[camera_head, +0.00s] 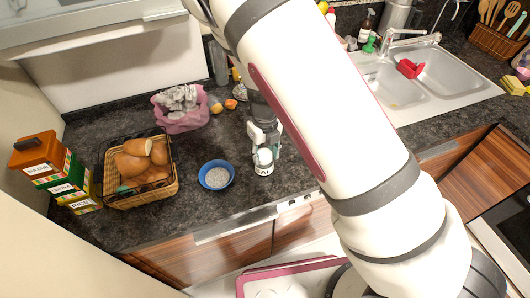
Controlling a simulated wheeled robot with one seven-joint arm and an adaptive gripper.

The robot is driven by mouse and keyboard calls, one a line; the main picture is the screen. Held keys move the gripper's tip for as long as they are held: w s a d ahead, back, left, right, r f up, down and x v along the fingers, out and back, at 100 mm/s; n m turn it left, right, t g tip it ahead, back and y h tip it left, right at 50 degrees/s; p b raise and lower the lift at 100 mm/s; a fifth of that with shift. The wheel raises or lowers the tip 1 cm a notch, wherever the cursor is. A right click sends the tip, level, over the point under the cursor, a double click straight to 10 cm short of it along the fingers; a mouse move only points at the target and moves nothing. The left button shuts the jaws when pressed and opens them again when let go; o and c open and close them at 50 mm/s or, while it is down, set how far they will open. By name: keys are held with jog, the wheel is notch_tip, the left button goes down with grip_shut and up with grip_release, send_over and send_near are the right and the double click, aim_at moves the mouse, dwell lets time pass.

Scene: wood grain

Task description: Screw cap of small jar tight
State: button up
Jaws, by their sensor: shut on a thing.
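A small jar (264,169) with a dark-lettered white label stands upright on the dark countertop, near its front edge. Its white cap (264,155) is on top. My gripper (264,150) points down from above and is shut on the cap, with a finger on each side of it. The label is partly readable, and how tightly the cap sits cannot be seen. My white arm covers the right of the jar's surroundings.
A blue bowl (204,167) of pale grains stands just left of the jar. The sink (445,73) is at the back right.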

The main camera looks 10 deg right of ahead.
aim_at(265, 156)
jog(key=shift+f, duration=0.1)
dwell(0.3)
jog(key=shift+s+m, duration=0.1)
jog(key=shift+m, duration=0.2)
jog(key=o, duration=1.4)
notch_tip(265, 156, up, 12)
jog(key=shift+r, duration=0.1)
